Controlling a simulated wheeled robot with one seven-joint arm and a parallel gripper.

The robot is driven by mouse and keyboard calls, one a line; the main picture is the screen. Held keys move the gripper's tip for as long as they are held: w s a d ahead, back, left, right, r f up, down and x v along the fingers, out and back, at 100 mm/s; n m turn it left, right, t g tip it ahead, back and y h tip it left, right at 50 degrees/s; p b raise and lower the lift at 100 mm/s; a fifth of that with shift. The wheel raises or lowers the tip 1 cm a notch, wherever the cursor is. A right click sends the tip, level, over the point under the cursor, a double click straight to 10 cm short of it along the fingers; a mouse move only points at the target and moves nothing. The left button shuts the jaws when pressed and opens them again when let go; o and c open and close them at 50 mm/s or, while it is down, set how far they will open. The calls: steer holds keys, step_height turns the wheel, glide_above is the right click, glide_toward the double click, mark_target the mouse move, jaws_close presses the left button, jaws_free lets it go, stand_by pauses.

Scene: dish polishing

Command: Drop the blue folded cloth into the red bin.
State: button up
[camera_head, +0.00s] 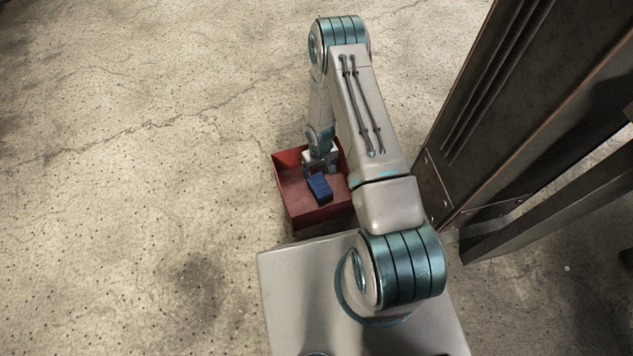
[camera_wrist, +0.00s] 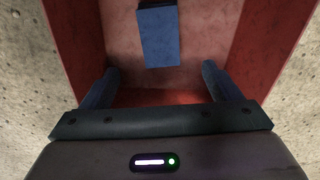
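The blue folded cloth (camera_head: 319,187) shows inside the outline of the red bin (camera_head: 296,212) in the head view. In the wrist view the cloth (camera_wrist: 159,37) is against the bin's floor, beyond the fingertips, with a dark strip at its top edge. The red bin's wall (camera_wrist: 75,40) also shows there. My gripper (camera_wrist: 160,80) is open, its two fingers wide apart with nothing between them. It points down into the bin, apart from the cloth. In the head view my gripper (camera_head: 320,165) is at the bin's far side, partly hiding the bin's interior.
The bin stands on a bare concrete floor (camera_head: 140,170), which is clear to the left. A dark metal structure (camera_head: 510,110) stands close on the right. My arm covers part of the bin's right side.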

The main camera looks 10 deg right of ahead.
step_height(320, 180, up, 14)
steer(key=p, duration=0.5)
stand_by(0.5)
step_height(320, 180, up, 41)
steer(key=s+d+m+t+p, duration=0.1)
steer(key=s+d+p, duration=0.15)
steer(key=p, duration=1.15)
steer(key=s+a+r+m+t+p, duration=0.1)
steer(key=s+r+p, duration=0.6)
steer(key=r, duration=0.8)
steer(key=s+a+r+p, duration=0.1)
steer(key=s+r+p, duration=0.6)
steer(key=s+r, duration=0.4)
step_height(320, 180, up, 4)
steer(key=shift+s+r+m+t+p, duration=0.2)
steer(key=shift+s+m+t+p, duration=0.15)
steer(key=shift+m+t, duration=0.05)
